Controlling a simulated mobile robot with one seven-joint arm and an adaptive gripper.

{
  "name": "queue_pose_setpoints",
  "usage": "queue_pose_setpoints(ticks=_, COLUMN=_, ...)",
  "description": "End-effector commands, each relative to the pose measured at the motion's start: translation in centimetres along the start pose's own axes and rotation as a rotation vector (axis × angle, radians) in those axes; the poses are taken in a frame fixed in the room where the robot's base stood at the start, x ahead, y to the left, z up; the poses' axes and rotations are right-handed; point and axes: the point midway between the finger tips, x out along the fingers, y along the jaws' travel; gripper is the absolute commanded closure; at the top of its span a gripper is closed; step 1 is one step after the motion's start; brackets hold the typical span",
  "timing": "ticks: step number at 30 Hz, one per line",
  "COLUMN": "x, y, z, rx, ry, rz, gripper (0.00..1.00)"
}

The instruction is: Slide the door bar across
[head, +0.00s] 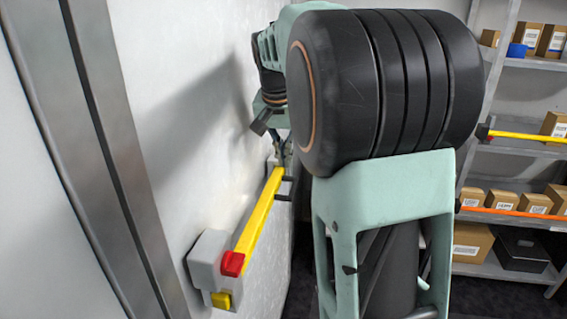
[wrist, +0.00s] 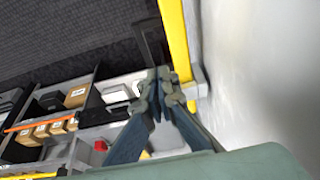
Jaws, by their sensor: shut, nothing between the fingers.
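The yellow door bar (head: 258,215) runs along the white wall in the head view. Its near end has a red cap (head: 232,263) and lies at a grey bracket (head: 208,258) with a yellow block below. My gripper (head: 279,158) is at the far end of the bar, partly hidden by my arm. In the wrist view the bar (wrist: 174,42) runs down from the top edge to the fingertips. My gripper (wrist: 160,75) is shut and empty there, its tips right beside the bar. I cannot tell whether they touch it.
A grey metal door frame (head: 105,130) stands at the left. Two dark pegs (head: 284,190) stick out beside the bar's far part. Shelves (head: 500,160) with boxes stand at the right. Dark floor (wrist: 70,45) shows in the wrist view.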

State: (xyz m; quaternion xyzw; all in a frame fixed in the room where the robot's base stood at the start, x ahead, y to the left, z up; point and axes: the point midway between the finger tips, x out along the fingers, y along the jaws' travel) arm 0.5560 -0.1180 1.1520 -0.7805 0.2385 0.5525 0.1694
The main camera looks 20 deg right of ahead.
Motion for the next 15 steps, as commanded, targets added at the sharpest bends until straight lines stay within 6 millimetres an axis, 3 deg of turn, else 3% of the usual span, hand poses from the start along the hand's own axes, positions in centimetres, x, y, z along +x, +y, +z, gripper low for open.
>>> queue_pose_setpoints(ticks=10, x=7.8, y=0.2, z=0.2, rx=0.001, ry=-0.006, rz=0.004, gripper=1.0)
queue_pose_setpoints(ticks=15, x=6.9, y=0.0, z=2.2, rx=-0.002, ry=-0.001, rz=-0.001, gripper=1.0)
